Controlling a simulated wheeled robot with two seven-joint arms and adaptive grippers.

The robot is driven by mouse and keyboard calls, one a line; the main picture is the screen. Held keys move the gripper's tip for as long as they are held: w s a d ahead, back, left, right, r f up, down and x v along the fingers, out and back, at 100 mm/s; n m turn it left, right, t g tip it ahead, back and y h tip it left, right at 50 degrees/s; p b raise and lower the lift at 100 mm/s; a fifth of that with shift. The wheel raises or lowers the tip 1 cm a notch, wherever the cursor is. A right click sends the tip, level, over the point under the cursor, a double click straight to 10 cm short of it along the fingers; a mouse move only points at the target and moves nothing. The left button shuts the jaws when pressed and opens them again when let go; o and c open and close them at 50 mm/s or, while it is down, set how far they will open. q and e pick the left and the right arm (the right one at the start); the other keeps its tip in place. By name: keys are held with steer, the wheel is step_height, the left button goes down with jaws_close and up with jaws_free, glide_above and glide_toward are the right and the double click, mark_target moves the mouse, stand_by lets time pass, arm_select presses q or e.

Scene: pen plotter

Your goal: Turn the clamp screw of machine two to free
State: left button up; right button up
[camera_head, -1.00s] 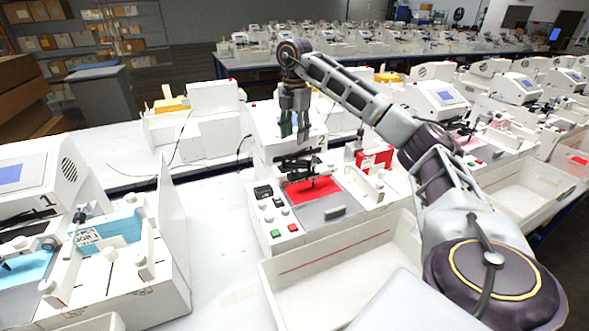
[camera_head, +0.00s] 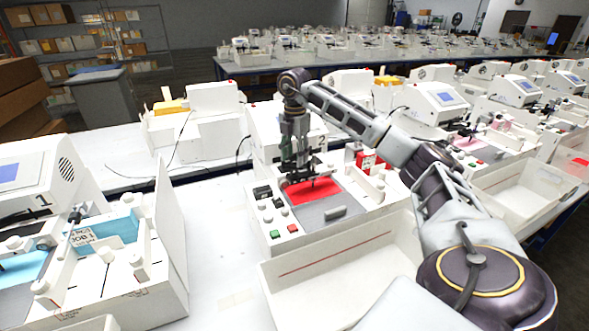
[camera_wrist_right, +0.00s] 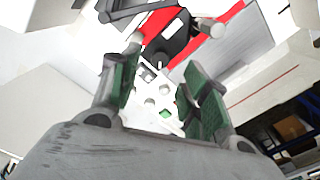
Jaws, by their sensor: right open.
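Machine two (camera_head: 345,222) is a white plotter with a red sheet (camera_head: 313,190) on its bed and a "2" on its housing. My right gripper (camera_head: 298,172) points down over the dark pen carriage at the back left of the red sheet. In the right wrist view its green-padded fingers (camera_wrist_right: 158,95) are open. The dark carriage part (camera_wrist_right: 166,45) and the red sheet (camera_wrist_right: 207,8) show beyond the fingertips. I cannot tell the clamp screw apart from the carriage, nor whether the fingers touch anything. My left gripper is not in view.
Machine one (camera_head: 130,275), with a blue sheet, stands at the left. A white tray (camera_head: 340,285) stands in front of machine two. Green and red buttons (camera_head: 292,228) sit on its front left. Bare white table (camera_head: 220,230) lies between the two machines.

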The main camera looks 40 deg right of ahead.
mark_target(295, 171)
step_height(295, 171, down, 3)
steer(key=shift+f, duration=1.1)
steer(key=shift+c, duration=0.8)
jaws_close()
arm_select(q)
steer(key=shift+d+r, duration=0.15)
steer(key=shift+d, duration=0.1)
